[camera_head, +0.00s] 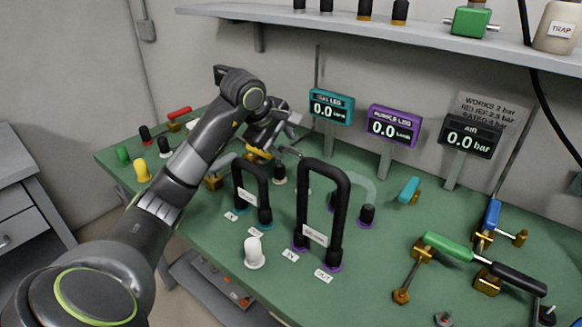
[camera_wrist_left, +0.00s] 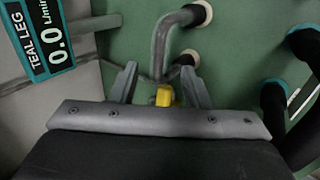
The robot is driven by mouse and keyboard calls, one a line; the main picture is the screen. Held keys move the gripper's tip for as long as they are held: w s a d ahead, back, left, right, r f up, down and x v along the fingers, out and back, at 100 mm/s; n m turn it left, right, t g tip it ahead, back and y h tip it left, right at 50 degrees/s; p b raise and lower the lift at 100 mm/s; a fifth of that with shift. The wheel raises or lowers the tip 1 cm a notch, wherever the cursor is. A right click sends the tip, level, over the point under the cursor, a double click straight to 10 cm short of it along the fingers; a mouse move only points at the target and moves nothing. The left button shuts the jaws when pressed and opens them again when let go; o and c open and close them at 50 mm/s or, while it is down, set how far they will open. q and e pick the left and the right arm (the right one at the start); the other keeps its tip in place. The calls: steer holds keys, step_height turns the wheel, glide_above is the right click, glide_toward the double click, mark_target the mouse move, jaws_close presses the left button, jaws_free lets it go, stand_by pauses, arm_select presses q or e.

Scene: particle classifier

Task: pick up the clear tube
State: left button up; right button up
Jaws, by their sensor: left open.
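A clear, greyish tube (camera_wrist_left: 162,45) bends across the left wrist view, just beyond my left gripper (camera_wrist_left: 160,82). I cannot tell whether the fingers touch the tube. In the head view my left gripper (camera_head: 277,138) is over the back of the green bench, behind the smaller black loop. Another clear bent tube (camera_head: 362,187) shows behind the taller black loop. My right gripper is not in view.
The smaller black loop (camera_head: 239,182) and the taller black loop (camera_head: 302,202) stand upright on the bench (camera_head: 215,260). A white cap (camera_head: 254,254) is in front; green-handled valve (camera_head: 450,246) at right.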

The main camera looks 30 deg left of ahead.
mark_target(286, 147)
arm_select(q)
steer(key=x, duration=0.4)
steer(key=shift+w+a+f, duration=0.15)
steer(key=shift+w+f, duration=0.05)
steer(key=shift+w, duration=0.05)
steer(key=shift+c, duration=0.2)
jaws_close()
